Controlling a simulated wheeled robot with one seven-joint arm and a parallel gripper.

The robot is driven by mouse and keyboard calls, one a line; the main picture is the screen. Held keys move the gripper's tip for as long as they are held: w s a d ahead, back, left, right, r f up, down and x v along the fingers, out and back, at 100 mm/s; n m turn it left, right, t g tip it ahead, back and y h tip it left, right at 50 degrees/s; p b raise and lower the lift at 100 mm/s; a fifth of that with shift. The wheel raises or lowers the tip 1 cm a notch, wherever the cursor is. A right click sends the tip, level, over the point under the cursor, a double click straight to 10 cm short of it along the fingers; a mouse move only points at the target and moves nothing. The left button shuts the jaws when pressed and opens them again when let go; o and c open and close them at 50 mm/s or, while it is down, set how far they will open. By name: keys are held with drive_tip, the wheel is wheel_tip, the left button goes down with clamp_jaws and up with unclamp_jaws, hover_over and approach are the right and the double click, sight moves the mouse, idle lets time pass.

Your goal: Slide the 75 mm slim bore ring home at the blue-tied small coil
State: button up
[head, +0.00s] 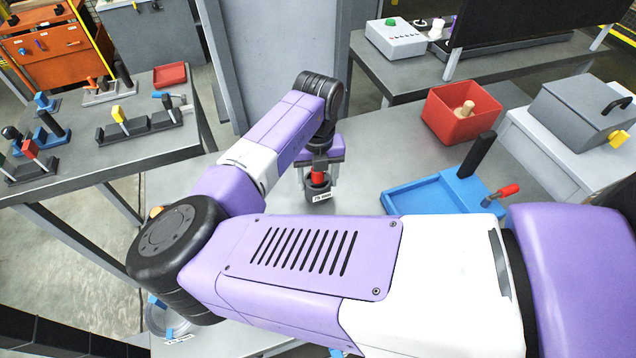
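My gripper (319,172) points down over the grey table in the middle of the head view. Its two fingers stand on either side of a red grip. The grip rises from a dark ring-like piece (317,190) with a small white tag, which seems to read 75 mm. I cannot tell whether the fingers touch the red grip, or whether the piece rests on the table. A pale coil with blue ties (170,318) lies at the lower left, partly hidden by my arm, with a white label beside it.
A left side table (135,150) carries several coloured fixtures. My arm hides much of the near table.

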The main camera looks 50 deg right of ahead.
drive_tip(key=c, duration=0.6)
drive_tip(key=shift+r+p, duration=1.45)
drive_tip(key=shift+r, duration=0.65)
drive_tip(key=shift+c, duration=0.2)
